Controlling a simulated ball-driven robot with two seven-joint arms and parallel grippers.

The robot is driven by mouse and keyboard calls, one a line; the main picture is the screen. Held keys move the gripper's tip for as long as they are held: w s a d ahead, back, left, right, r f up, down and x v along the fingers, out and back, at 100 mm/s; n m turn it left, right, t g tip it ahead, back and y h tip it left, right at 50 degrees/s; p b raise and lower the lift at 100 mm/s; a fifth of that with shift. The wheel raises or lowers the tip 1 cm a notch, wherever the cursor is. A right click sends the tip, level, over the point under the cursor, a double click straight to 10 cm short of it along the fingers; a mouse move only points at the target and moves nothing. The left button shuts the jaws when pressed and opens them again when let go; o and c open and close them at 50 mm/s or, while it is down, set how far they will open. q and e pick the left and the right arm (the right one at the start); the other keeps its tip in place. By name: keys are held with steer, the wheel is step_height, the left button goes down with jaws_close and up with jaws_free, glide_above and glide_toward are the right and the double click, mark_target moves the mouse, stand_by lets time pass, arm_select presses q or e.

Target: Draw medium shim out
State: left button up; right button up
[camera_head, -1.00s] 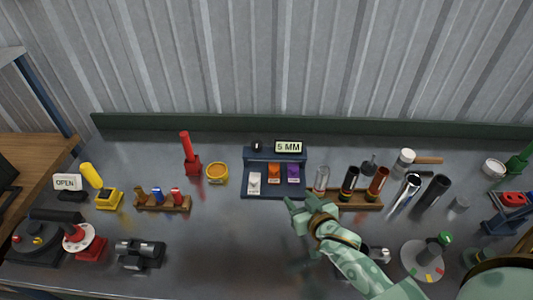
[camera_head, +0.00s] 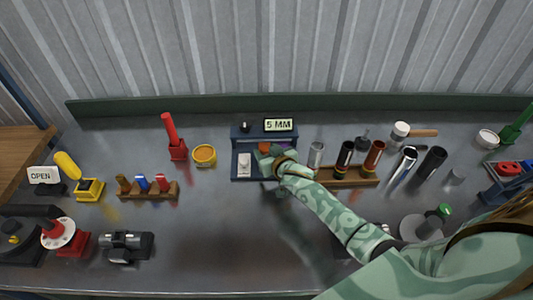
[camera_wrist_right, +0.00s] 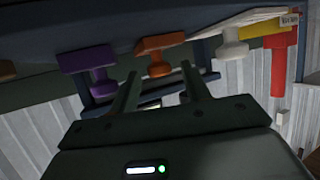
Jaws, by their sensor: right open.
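A blue rack (camera_head: 235,166) holds three shims with T-shaped tops: a white one (camera_head: 244,160), an orange one (camera_head: 264,148) in the middle and a purple one (camera_head: 282,147). No size marks on the shims are readable. My right gripper (camera_head: 268,158) is over the rack's front and hides part of the orange and purple shims. In the right wrist view, the open fingers (camera_wrist_right: 160,82) point at the orange shim (camera_wrist_right: 158,55), whose stem lines up with the gap between them. The purple shim (camera_wrist_right: 88,62) and white shim (camera_wrist_right: 232,45) are to either side. My left gripper is out of view.
A "5 MM" display (camera_head: 279,125) stands on the rack's back ledge. A wooden stand (camera_head: 340,180) with dark and red-brown tubes is close on the right.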

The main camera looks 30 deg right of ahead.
steer(key=shift+w+f, duration=0.1)
steer(key=shift+w, duration=0.15)
jaws_close()
steer(key=s, duration=0.1)
steer(key=s+a+p, duration=0.2)
steer(key=s, duration=0.1)
steer(key=shift+s+a, duration=0.15)
steer(key=shift+s, duration=0.05)
steer(key=shift+f, duration=0.1)
jaws_free()
steer(key=shift+s, duration=0.1)
